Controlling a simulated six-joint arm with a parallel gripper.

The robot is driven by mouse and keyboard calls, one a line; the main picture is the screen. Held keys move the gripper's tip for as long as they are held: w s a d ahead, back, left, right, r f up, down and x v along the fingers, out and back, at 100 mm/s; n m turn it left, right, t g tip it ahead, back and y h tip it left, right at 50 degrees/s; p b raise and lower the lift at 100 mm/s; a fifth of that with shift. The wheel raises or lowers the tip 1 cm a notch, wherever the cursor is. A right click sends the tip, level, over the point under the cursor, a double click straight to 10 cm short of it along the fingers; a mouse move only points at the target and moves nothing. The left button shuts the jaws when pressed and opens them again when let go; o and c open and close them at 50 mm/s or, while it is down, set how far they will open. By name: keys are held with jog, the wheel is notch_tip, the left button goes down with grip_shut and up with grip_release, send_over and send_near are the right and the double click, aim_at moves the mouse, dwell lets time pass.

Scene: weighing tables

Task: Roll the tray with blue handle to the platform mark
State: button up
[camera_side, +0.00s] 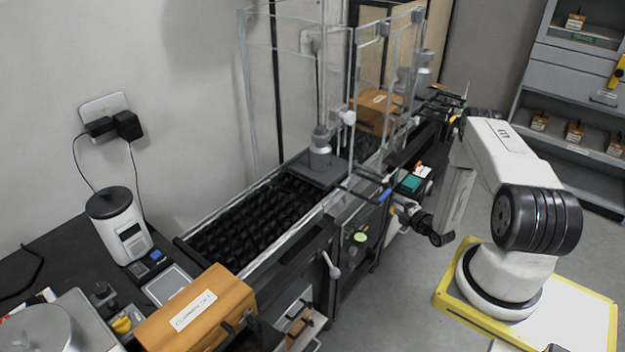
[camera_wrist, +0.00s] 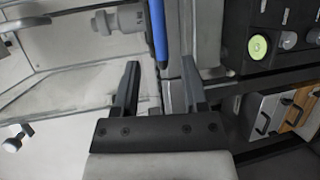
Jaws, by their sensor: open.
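The blue handle (camera_side: 384,196) sticks out on the near side of the rail, at the end of a bar. The bar seems to lead to a dark grey tray (camera_side: 300,170) on the black rollers, with a grey weight (camera_side: 320,152) standing on it. My gripper (camera_side: 397,206) is beside the handle. I cannot make out the platform mark.
A wooden box (camera_side: 195,312) stands at the near end, another wooden box (camera_side: 377,107) behind. A green disc (camera_side: 360,238) and drawers (camera_wrist: 267,115) sit below the rail.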

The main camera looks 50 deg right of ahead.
aim_at(384, 194)
jog(key=shift+d, duration=0.1)
jog(key=shift+x, duration=3.9)
grip_shut()
